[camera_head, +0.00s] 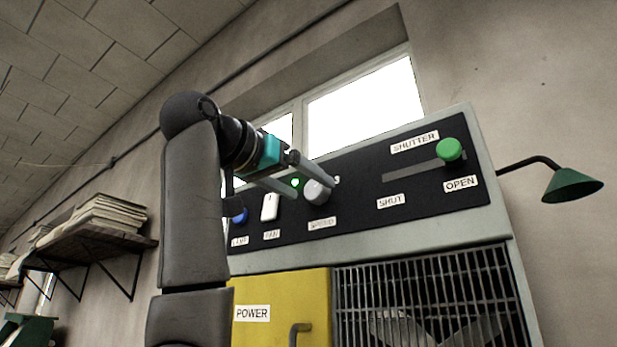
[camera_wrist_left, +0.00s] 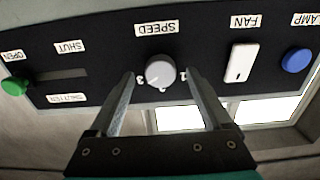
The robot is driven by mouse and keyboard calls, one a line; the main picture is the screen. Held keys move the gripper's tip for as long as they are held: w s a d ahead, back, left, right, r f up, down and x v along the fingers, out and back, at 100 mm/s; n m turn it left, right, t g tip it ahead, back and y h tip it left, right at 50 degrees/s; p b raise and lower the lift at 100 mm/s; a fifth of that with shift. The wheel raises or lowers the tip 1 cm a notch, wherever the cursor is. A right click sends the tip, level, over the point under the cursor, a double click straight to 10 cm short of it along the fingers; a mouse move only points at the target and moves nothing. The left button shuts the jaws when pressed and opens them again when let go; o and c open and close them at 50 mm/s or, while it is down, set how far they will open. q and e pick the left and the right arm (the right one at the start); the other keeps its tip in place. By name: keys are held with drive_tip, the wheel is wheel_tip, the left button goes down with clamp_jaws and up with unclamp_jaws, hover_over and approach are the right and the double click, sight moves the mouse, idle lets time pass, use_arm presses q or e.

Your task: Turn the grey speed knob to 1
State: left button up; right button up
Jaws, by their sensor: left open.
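The grey speed knob (camera_head: 317,192) is on the black panel (camera_head: 350,205), above the SPEED label. In the left wrist view, which is upside down, the knob (camera_wrist_left: 160,70) has the numbers 3, 2 and 1 around its window-side rim. Which number it points to is not clear. My left gripper (camera_head: 314,189) is open at the knob. In the wrist view its fingertips (camera_wrist_left: 160,76) lie on either side of the knob; contact cannot be told. My right gripper is not in view.
A white fan switch (camera_head: 269,207) and a blue lamp button (camera_head: 240,215) are left of the knob. A green shutter handle (camera_head: 449,150) is at the right end of its slot, by OPEN. A yellow POWER door (camera_head: 280,290) and a grille (camera_head: 430,300) are below.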

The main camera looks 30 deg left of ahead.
use_arm(q)
drive_tip(key=shift+w, duration=0.9)
drive_tip(key=shift+c, duration=0.2)
clamp_jaws()
